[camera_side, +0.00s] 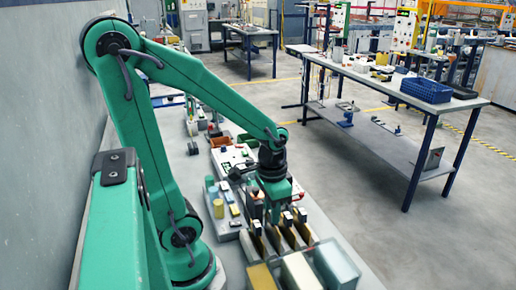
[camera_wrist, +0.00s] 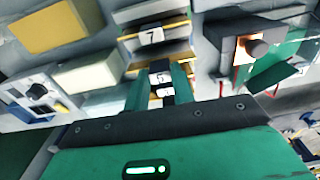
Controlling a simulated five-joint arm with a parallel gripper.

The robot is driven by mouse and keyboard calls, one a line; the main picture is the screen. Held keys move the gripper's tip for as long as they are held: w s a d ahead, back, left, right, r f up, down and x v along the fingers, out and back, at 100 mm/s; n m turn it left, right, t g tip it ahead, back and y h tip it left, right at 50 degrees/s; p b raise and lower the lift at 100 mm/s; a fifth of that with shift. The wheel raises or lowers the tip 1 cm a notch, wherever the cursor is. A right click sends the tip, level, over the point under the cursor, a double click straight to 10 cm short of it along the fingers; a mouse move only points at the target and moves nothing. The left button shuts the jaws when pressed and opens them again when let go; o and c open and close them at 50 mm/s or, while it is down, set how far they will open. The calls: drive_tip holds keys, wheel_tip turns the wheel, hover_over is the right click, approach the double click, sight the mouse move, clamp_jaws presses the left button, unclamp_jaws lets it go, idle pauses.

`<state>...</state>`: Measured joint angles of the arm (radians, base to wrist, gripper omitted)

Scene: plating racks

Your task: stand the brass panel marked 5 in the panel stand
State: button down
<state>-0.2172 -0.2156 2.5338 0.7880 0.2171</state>
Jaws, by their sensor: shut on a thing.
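My gripper (camera_side: 272,218) points down over a row of upright brass panels (camera_side: 308,233) with small label tabs. In the wrist view its two green fingers (camera_wrist: 161,90) are shut on a panel with a white label (camera_wrist: 162,78). The mark on that label is small and partly covered, so I cannot read it surely. A panel marked 7 (camera_wrist: 151,37) stands just beyond it in the wrist view. The panel stand is mostly hidden by the panels and my gripper. I cannot tell whether the held panel touches it.
A yellow block (camera_side: 260,277), a cream block (camera_side: 300,272) and a pale block (camera_side: 336,264) stand near the front. A tray with a yellow cylinder (camera_side: 218,208) lies left of my gripper.

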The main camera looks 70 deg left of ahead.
drive_tip(key=shift+f, duration=0.65)
drive_tip(key=shift+f, duration=0.25)
drive_tip(key=c, duration=1.1)
unclamp_jaws()
drive_tip(key=shift+r, duration=0.15)
drive_tip(key=shift+s+r, duration=0.15)
drive_tip(key=shift+r, duration=3.65)
drive_tip(key=shift+d+r, duration=0.1)
